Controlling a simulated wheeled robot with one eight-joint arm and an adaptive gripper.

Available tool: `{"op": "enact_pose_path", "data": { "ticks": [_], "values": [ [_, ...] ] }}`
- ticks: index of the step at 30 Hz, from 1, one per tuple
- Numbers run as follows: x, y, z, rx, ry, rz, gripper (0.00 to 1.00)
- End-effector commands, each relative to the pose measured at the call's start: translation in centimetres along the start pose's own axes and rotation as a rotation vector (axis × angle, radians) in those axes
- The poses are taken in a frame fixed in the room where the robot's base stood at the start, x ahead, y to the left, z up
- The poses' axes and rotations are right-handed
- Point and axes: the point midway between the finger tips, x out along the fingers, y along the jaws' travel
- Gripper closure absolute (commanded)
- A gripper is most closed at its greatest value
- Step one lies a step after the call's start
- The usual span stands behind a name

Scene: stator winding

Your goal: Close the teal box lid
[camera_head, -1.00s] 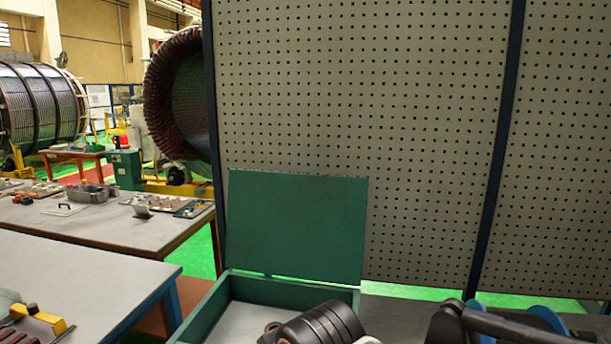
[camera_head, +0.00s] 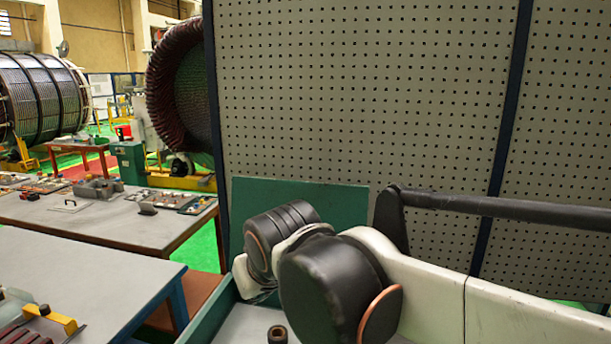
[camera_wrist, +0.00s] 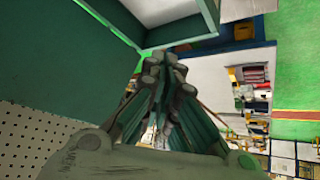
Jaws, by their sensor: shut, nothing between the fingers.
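The teal box stands at the bottom of the head view, its left wall (camera_head: 213,308) showing. Its teal lid (camera_head: 345,195) is open and stands up at the back, in front of the pegboard. My arm covers much of the lid and box. In the wrist view the lid (camera_wrist: 65,60) fills the upper left, and the box wall (camera_wrist: 185,41) shows at the top. My gripper (camera_wrist: 164,60) is shut and empty, with its tips in front of the gap beside the lid and box. Contact with the lid cannot be told. The head view does not clearly show the gripper.
A perforated panel (camera_head: 420,80) stands close behind the lid. A grey table (camera_head: 80,285) stands to the left, with a yellow-handled tool (camera_head: 60,322) on it. Another table (camera_head: 110,220) with parts lies beyond. Green floor shows between the tables and panel.

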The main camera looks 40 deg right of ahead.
Motion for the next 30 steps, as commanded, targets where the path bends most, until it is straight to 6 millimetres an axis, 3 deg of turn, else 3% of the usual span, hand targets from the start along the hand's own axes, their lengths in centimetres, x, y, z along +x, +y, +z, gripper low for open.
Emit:
{"op": "enact_pose_path", "data": {
  "ticks": [1,3,6,12,21,30],
  "values": [
    [-1.5,0.7,-3.5,0.008,0.007,0.016,1.0],
    [-2.5,1.7,-7.6,0.025,0.014,0.042,1.0],
    [-3.2,3.1,-12.7,0.056,0.012,0.074,1.0],
    [-2.4,6.7,-20.1,0.143,-0.035,0.123,1.0],
    [1.1,12.4,-27.8,0.286,-0.138,0.173,1.0],
    [5.5,19.0,-32.9,0.426,-0.234,0.219,1.0]
  ]
}}
